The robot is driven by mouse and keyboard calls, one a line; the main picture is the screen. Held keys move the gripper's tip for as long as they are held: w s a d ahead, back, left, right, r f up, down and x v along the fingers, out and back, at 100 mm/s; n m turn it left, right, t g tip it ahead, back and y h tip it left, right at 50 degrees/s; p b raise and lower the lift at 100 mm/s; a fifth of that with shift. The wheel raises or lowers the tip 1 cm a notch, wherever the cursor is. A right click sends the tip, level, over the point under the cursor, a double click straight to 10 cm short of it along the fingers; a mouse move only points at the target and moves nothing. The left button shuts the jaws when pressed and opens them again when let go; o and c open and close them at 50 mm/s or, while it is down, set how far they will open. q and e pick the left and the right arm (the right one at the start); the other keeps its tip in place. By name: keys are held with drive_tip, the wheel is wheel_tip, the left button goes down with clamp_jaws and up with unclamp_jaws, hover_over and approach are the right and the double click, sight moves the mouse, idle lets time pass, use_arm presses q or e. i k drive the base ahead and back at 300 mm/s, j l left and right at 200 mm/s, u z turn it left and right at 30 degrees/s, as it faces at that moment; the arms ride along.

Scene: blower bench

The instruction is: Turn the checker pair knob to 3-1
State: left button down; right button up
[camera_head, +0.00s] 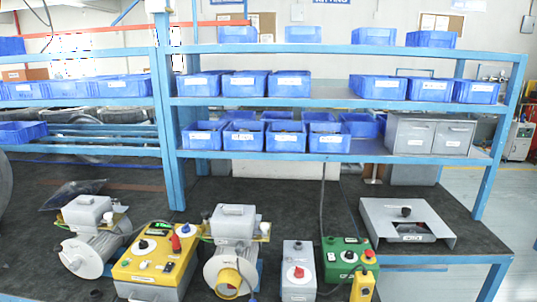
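A yellow-topped box (128,267) stands at the front left, with a lit green display, a black knob on a white dial (143,245) and a red knob (176,243). A small grey box (299,286) at the front centre has a red knob on a white dial (297,272). A green-topped box (336,270) beside it has a black knob on a white dial (349,256). The knob markings are too small to read, so I cannot tell which is the checker pair knob or its setting. Neither of my grippers is in view.
Two blower motors (89,248) (233,222) flank the yellow-topped box. A yellow pendant box (364,284) stands at the front. A grey stand (437,232) with a black knob sits at the right. Blue shelves (345,102) with blue bins rise behind. The dark bench top (285,205) is clear behind the boxes.

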sight(186, 229)
drive_tip(key=i+u, duration=0.65)
drive_tip(key=u, duration=0.2)
